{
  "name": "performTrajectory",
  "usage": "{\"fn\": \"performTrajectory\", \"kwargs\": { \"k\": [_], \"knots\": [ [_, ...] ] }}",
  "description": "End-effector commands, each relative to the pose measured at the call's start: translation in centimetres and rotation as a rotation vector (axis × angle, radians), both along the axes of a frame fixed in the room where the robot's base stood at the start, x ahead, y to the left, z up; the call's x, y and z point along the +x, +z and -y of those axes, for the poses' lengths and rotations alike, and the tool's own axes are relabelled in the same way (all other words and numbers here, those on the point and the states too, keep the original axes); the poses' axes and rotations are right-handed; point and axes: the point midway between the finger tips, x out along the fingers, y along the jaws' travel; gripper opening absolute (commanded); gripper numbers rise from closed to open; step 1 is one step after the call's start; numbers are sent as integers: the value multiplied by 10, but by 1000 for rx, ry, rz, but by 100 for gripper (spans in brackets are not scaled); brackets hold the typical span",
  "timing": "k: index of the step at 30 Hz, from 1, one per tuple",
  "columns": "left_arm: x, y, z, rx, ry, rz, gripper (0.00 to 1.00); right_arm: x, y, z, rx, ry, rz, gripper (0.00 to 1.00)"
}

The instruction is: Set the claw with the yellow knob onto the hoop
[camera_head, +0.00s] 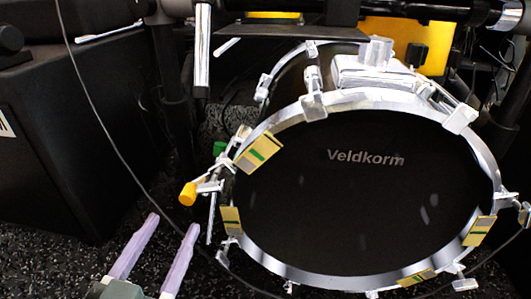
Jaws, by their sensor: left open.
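The drum's silver hoop (375,99) rings a black mesh head (360,200) marked "Veldkorm" in the head view. The claw with the yellow knob (188,194) is at the hoop's left side, its knob pointing left and its metal part reaching right toward the rim. I cannot tell whether the claw sits on the hoop or is only beside it. My left gripper (173,223) is at the lower left, below and slightly left of the knob. Its two lilac fingers are apart, with nothing seen between them. My right gripper is not in view.
Several other claws and yellow-green patches (260,148) are around the hoop. A thin rod (211,218) stands just left of the drum. A cable (95,110) curves down past the gripper. A black box (70,140) fills the left; speckled floor lies below.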

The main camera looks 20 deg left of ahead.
Motion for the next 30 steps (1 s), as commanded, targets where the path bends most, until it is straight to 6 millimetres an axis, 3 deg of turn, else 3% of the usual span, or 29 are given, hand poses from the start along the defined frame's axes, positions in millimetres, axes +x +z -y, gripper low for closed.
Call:
{"fn": "performTrajectory", "kwargs": {
  "k": [6,12,24,30],
  "knots": [
    [43,-3,-10,-1,-1,6,59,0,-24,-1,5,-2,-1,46],
    [71,-2,-17,-1,0,3,59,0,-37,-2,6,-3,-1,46],
    [80,1,-19,-1,-2,0,59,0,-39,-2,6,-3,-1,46],
    [80,0,-19,-1,-2,0,36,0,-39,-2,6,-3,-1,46]
  ]
}}
